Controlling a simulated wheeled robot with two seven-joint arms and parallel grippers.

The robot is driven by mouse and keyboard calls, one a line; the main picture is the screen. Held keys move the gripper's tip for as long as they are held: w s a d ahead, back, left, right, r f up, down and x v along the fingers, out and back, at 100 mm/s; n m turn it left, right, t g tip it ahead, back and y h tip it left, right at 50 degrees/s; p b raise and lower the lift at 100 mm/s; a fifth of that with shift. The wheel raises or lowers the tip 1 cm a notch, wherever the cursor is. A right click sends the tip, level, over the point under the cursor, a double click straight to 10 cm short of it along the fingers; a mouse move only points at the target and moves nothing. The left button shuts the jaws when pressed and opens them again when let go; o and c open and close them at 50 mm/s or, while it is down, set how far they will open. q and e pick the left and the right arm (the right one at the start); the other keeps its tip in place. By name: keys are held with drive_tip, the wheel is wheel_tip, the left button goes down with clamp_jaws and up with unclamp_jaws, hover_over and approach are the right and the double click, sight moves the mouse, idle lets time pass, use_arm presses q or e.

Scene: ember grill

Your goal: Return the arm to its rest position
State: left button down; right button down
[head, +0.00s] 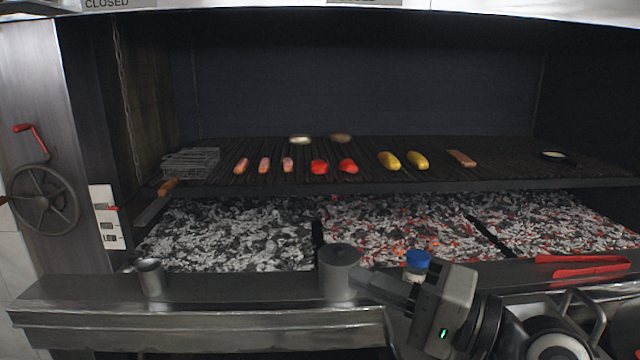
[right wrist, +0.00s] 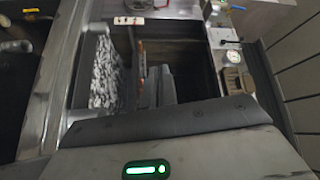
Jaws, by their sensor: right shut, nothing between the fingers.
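My right gripper (head: 366,281) comes in from the lower right of the head view, over the front ledge, its fingers pointing left. It is shut and empty. Its tips overlap the right side of a grey metal pot (head: 339,278); I cannot tell whether they touch it. In the right wrist view the shut fingers (right wrist: 158,88) stand in front of a dark recess beside the coals. My left gripper is not in view.
The grill grate (head: 420,178) holds sausages, red and yellow peppers, and a wire basket (head: 190,163). Below it lie coals (head: 240,230), some glowing. On the ledge (head: 230,292) are a small metal cup (head: 151,277), a blue-capped container (head: 418,262) and red tongs (head: 585,267).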

drive_tip(key=w+d+f+t+h, duration=0.15)
drive_tip(key=f+h, duration=0.25)
drive_tip(key=f, duration=0.6)
drive_tip(key=d+f+t+h, duration=0.2)
drive_tip(key=f+h, duration=0.1)
drive_tip(key=f, duration=0.7)
drive_tip(key=s+d+f+n+g+h, duration=0.1)
drive_tip(key=s+d+f+n+h, duration=0.1)
drive_tip(key=s+f, duration=0.5)
drive_tip(key=s+d+f+n+g+h, duration=0.2)
drive_tip(key=s+f, duration=0.5)
drive_tip(key=f, duration=0.5)
drive_tip(key=d+n+h, duration=0.1)
drive_tip(key=d+h, duration=0.1)
drive_tip(key=shift+h, duration=0.4)
drive_tip(key=shift+s, duration=0.1)
